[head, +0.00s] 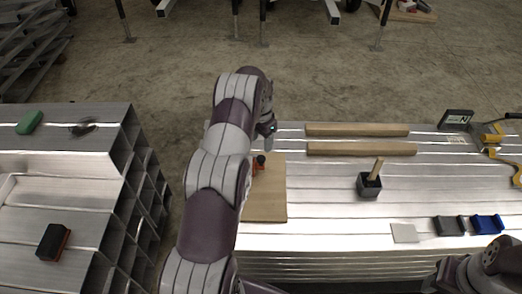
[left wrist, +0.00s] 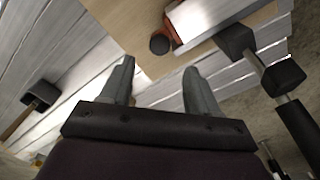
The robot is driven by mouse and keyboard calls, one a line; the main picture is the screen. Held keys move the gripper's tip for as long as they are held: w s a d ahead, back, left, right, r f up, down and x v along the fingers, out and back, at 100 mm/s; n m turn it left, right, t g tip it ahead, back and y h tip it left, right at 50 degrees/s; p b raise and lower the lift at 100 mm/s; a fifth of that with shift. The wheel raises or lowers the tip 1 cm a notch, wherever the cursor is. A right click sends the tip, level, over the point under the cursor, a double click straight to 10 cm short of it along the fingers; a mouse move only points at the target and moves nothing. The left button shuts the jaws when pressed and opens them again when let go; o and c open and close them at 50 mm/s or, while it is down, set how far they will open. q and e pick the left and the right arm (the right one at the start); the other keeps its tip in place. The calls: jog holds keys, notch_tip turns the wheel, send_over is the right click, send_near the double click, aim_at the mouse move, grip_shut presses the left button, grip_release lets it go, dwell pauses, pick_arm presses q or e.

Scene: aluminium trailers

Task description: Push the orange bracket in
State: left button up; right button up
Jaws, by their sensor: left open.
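The orange bracket (head: 258,167) sits on the wooden board (head: 265,200) at the left end of the aluminium bed, partly hidden behind my left arm in the head view. In the left wrist view the orange bracket (left wrist: 170,30) shows beyond the fingers, with a round black knob by it, at the edge of the board (left wrist: 125,25). My left gripper (head: 269,129) is beyond the bracket in the head view; its fingers (left wrist: 158,70) are apart with nothing between them. My right gripper (head: 443,274) is at the bottom right edge, its fingers unclear.
On the bed (head: 320,220) lie two wooden strips (head: 360,130), a black block with a wooden handle (head: 369,183), a grey plate (head: 404,233), a black bracket (head: 449,225) and a blue bracket (head: 487,225). Stacked aluminium frames (head: 60,185) stand left. The bed's middle has free room.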

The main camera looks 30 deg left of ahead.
pick_arm(q)
jog(key=shift+r, duration=2.35)
